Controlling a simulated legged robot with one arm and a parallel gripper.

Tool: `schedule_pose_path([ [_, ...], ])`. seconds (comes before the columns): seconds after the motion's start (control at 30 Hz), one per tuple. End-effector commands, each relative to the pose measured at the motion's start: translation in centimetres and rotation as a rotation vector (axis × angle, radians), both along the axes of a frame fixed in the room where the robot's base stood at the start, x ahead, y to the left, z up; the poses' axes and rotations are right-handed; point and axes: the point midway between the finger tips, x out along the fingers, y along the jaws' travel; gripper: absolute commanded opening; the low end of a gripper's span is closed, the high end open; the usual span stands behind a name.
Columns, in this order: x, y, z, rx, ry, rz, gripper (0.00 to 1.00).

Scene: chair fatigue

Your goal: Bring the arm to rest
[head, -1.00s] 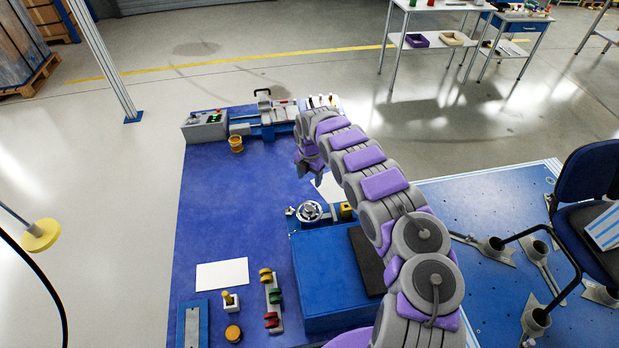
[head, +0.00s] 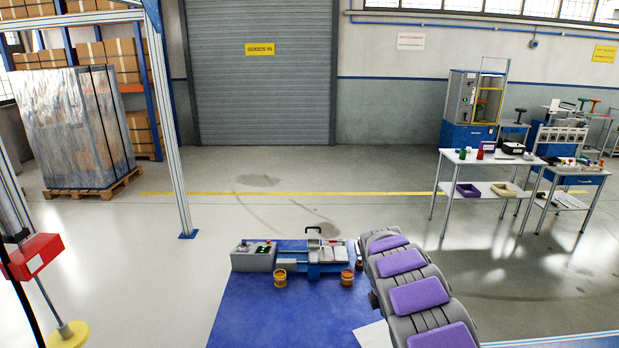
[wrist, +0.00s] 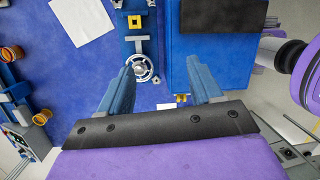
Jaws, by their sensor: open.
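My gripper (wrist: 162,82) is open and empty in the wrist view, its two blue fingers well apart above the blue bench top (wrist: 75,85). A handwheel (wrist: 142,68) on a blue fixture lies below, in the gap between the fingers. In the head view my grey arm with purple pads rises from the lower right over the bench's right side. My gripper is hidden or out of frame there.
A machine (head: 310,255) stands at the bench's far edge, with two orange-yellow cups (head: 280,278) (head: 347,278) in front. A blue box (wrist: 215,45) stands beside the fixture. White paper (wrist: 82,18) lies on the bench. A post (head: 172,120) stands behind, left.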

Motion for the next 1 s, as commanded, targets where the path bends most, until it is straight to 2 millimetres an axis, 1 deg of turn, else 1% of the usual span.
schedule_pose_path([
  [0.03,-0.8,-0.4,1.5,-0.016,-0.012,-0.054,0.64],
  [0.1,-2.0,-0.9,3.2,-0.035,-0.026,-0.135,0.64],
  [0.37,-7.3,-2.0,9.0,-0.081,-0.084,-0.432,0.64],
  [0.5,-10.5,-2.0,11.7,-0.092,-0.114,-0.589,0.64],
  [0.6,-13.0,-1.8,13.4,-0.097,-0.135,-0.696,0.64],
  [0.77,-17.2,-1.2,15.7,-0.093,-0.162,-0.864,0.64],
  [0.8,-18.3,-0.9,16.2,-0.091,-0.168,-0.905,0.64],
  [0.87,-19.9,-0.5,16.8,-0.087,-0.173,-0.964,0.64],
  [1.0,-23.8,0.6,18.0,-0.074,-0.185,-1.1,0.64],
])
